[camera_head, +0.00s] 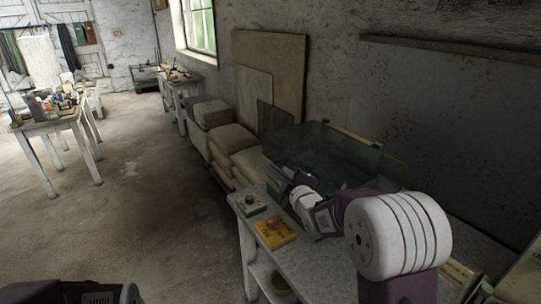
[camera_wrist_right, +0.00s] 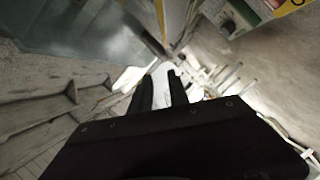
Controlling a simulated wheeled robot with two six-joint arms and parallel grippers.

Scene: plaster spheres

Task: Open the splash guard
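The splash guard (camera_head: 335,146) is a clear, greenish glass panel standing over the far part of the worktable at the right in the head view. A large glassy sheet, likely the same guard, fills the upper left of the right wrist view (camera_wrist_right: 75,32). My right gripper (camera_head: 284,174) is by the guard's near left side. In the right wrist view its two dark fingers (camera_wrist_right: 160,76) stand apart with nothing between them. I cannot tell whether a finger touches the glass. My right arm hides part of the guard. My left gripper is out of view.
A yellow box with a red button (camera_head: 275,233) and a green-grey box (camera_head: 249,204) sit on the worktable's front left corner (camera_head: 243,221). Stacked sacks (camera_head: 232,145) and leaning boards (camera_head: 285,75) stand behind.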

